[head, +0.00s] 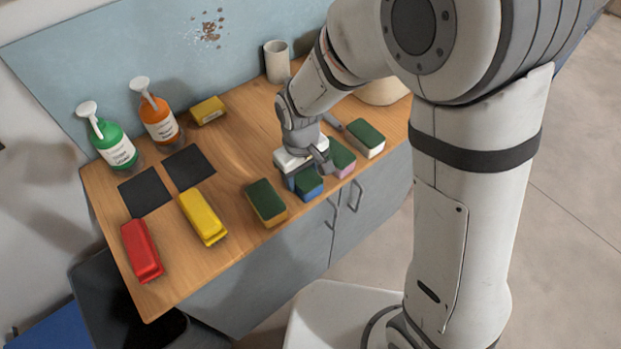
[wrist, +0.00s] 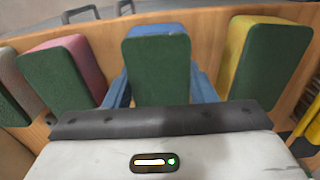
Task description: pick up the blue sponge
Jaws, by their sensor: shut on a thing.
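The blue sponge (head: 309,185) has a dark green scouring top and stands near the front edge of the wooden counter (head: 232,147). My gripper (head: 305,178) reaches down over it, with its fingers on both sides. In the wrist view the blue sponge (wrist: 158,65) sits between the two blue fingers of my gripper (wrist: 160,92), which are shut on it. Its lower part is hidden, and I cannot tell whether it is clear of the counter.
A pink sponge (head: 342,158) stands close beside it, a white one (head: 365,138) beyond, and a yellow one (head: 266,202) on the other side, all green-topped. Yellow (head: 203,216) and red (head: 142,250) items, dark mats (head: 146,191) and spray bottles (head: 159,120) occupy the left.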

